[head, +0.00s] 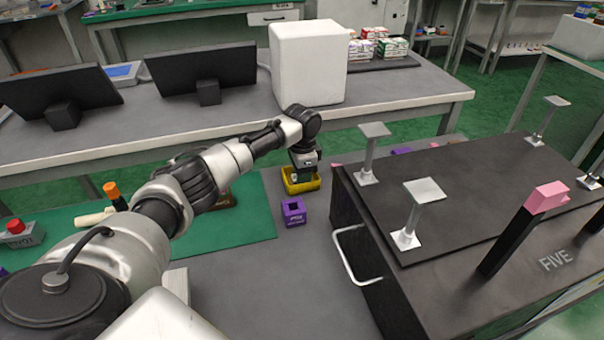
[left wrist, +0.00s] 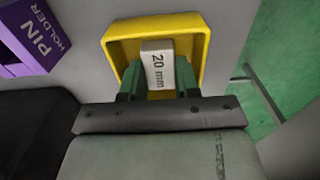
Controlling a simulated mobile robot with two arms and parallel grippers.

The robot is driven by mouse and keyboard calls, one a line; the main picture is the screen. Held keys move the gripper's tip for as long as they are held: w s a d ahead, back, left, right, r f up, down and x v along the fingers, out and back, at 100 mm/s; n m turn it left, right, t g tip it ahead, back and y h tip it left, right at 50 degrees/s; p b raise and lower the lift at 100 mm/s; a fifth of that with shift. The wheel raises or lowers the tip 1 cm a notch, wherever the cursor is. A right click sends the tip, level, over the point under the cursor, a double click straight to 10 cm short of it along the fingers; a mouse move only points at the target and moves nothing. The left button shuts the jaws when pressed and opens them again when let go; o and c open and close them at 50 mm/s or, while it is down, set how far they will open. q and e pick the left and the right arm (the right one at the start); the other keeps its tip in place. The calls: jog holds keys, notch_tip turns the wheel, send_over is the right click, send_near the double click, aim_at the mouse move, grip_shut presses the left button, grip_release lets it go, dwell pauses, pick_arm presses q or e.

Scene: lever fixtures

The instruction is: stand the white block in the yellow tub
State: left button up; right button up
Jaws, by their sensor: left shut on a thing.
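The yellow tub (head: 303,184) stands on the grey table near the middle of the head view, and it also shows in the left wrist view (left wrist: 112,44). The white block (left wrist: 158,62), marked "20 mm", is between the green fingers of my left gripper (left wrist: 160,85). The gripper is shut on it. In the left wrist view the block overlaps the tub's inside; whether it touches the tub's floor I cannot tell. In the head view my left gripper (head: 305,172) points down over the tub and hides most of the block. My right gripper is not in view.
A purple pin holder (head: 294,212) stands just in front of the tub. A black cabinet (head: 440,200) with metal posts and a handle is to the right. A bench with monitors and a white box (head: 308,62) is behind.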

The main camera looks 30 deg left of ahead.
pick_arm(q)
jog(key=o, duration=0.6)
jog(key=shift+f, duration=0.15)
jog(key=shift+o, duration=0.2)
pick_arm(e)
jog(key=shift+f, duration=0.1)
pick_arm(q)
jog(key=shift+r, duration=0.3)
notch_tip(320, 180, up, 12)
jog(key=p, duration=0.2)
jog(key=shift+p, duration=0.3)
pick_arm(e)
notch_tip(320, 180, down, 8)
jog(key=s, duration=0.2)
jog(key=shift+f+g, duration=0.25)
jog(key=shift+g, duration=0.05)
pick_arm(q)
jog(key=shift+f, duration=0.1)
